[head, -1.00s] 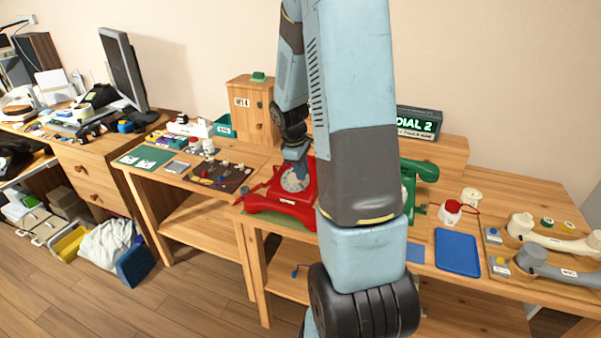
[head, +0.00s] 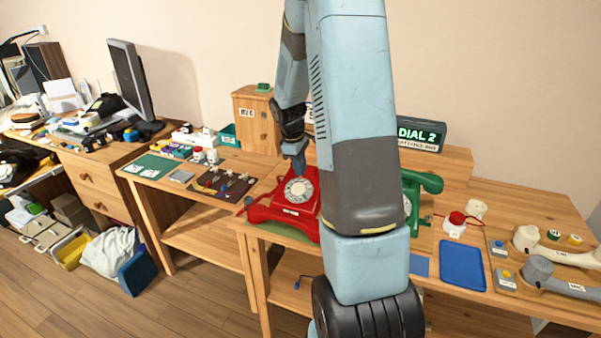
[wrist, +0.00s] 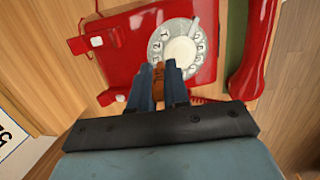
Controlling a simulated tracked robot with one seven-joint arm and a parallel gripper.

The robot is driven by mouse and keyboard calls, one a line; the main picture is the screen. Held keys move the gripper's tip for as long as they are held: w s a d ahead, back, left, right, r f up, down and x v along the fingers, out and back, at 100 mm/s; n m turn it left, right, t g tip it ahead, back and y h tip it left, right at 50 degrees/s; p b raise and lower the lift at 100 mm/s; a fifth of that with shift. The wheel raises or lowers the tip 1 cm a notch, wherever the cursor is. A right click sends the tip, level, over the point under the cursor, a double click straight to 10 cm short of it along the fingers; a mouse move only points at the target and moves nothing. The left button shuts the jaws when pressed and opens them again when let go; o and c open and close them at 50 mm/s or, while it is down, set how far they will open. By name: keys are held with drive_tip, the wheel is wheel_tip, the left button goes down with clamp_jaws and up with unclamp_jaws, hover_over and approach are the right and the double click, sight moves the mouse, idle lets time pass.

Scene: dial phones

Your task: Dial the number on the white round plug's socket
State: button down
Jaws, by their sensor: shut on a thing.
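The red dial phone (head: 268,212) stands on the wooden table, left of my arm. Its pale round dial (head: 298,190) shows numbers around a white centre. My gripper (head: 301,172) is just above the dial's upper edge. In the wrist view my gripper (wrist: 160,70) is shut on a small orange-brown thing (wrist: 159,74) at the rim of the dial (wrist: 176,45). I cannot tell whether it touches the dial. A dark board (head: 238,184) with small plugs and cords lies to the left. Which plug is white and round, and its socket's number, is too small to read.
A sign (head: 420,134) reading "DIAL 2" stands at the back. A green phone (head: 424,182) is partly hidden behind my arm. A blue tray (head: 462,266), a red-topped button (head: 456,222) and a grey handset (head: 560,280) lie to the right.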

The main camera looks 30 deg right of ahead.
drive_tip(key=shift+f, duration=0.1)
idle(0.3)
drive_tip(key=shift+w+d+f, duration=0.15)
drive_tip(key=shift+d+f, duration=0.05)
drive_tip(key=shift+f, duration=0.25)
drive_tip(key=shift+w+d+f, duration=0.15)
drive_tip(key=shift+f, duration=0.3)
idle(0.8)
idle(0.3)
drive_tip(key=shift+s+d, duration=0.35)
drive_tip(key=shift+s, duration=0.25)
